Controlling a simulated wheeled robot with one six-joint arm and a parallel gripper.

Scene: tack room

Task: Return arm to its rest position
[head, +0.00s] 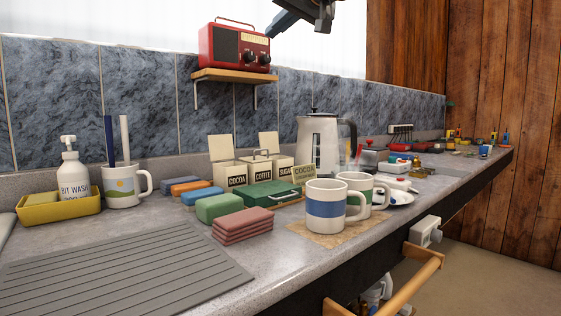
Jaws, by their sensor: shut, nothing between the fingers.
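My gripper (283,22) shows at the top edge of the head view as a dark shape with a blue-grey part pointing left. It looks shut and holds nothing. It hangs in the air in front of the bright window, above and right of the red radio (235,47), apart from everything on the counter. The top of it and most of my arm are cut off by the picture edge.
The radio stands on a wooden wall shelf (222,76). The grey counter (275,268) holds sponges, canisters, a white kettle (318,143), a blue-banded mug (326,210) and several small items farther right. A wooden rail (412,283) juts out below its front edge.

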